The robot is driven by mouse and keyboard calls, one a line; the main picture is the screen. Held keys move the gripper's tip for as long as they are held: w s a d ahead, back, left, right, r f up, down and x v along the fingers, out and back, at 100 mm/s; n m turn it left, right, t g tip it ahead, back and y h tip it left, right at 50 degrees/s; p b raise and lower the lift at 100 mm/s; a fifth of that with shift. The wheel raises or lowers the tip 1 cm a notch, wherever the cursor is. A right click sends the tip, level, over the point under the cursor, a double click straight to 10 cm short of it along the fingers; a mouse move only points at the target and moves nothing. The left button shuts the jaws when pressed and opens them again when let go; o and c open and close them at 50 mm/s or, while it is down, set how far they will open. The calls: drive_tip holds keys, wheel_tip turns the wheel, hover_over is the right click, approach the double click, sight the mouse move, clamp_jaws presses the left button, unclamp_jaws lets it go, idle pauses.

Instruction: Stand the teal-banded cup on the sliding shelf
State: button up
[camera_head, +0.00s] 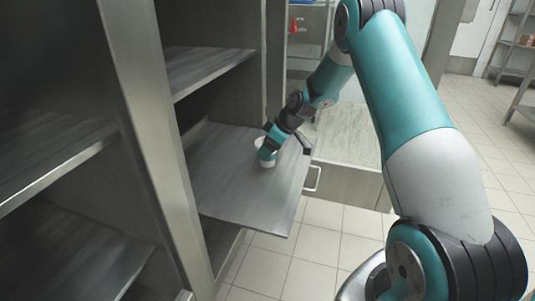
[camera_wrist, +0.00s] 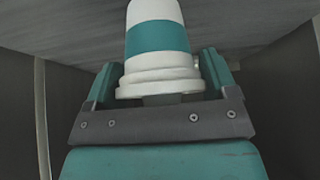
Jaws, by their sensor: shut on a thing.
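The teal-banded cup (camera_wrist: 158,38) is white with a teal band around its middle. In the wrist view its wide lipped end is nearest the palm and its narrower end points away. My gripper (camera_wrist: 160,76) is shut on it, one teal finger on each side. In the head view the cup (camera_head: 267,161) is upright, its top partly hidden by my gripper (camera_head: 268,146). It is over the sliding shelf (camera_head: 225,185), near the right edge. I cannot tell whether its base touches the shelf.
The shelf projects from a metal cabinet, whose upright (camera_head: 150,120) and upper shelf (camera_head: 205,68) stand to the left. A counter with a drawer (camera_head: 340,184) is to the right. The shelf surface around the cup is clear. Tiled floor (camera_head: 330,235) lies below.

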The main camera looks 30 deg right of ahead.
drive_tip(key=shift+f, duration=0.85)
drive_tip(key=shift+f, duration=0.1)
drive_tip(key=o, duration=0.9)
drive_tip(key=p+v, duration=0.3)
drive_tip(key=v, duration=0.9)
drive_tip(key=s+a+r+g, duration=0.1)
drive_tip(key=s+a+r, duration=0.3)
drive_tip(key=a, duration=0.4)
drive_tip(key=s+a+r+g, duration=0.1)
drive_tip(key=s+a+r, duration=0.25)
drive_tip(key=a, duration=0.35)
drive_tip(key=s+a+r+g, duration=0.1)
drive_tip(key=s+a+r, duration=0.3)
drive_tip(key=a, duration=0.4)
drive_tip(key=s+a, duration=0.2)
drive_tip(key=s, duration=0.4)
drive_tip(key=s+a+r+g, duration=0.1)
drive_tip(key=s+a, duration=0.2)
drive_tip(key=s, duration=0.4)
drive_tip(key=s+a+g, duration=0.1)
drive_tip(key=s+a, duration=0.1)
drive_tip(key=s, duration=0.4)
drive_tip(key=shift+s+a+r+m, duration=0.3)
drive_tip(key=shift+a+m, duration=0.1)
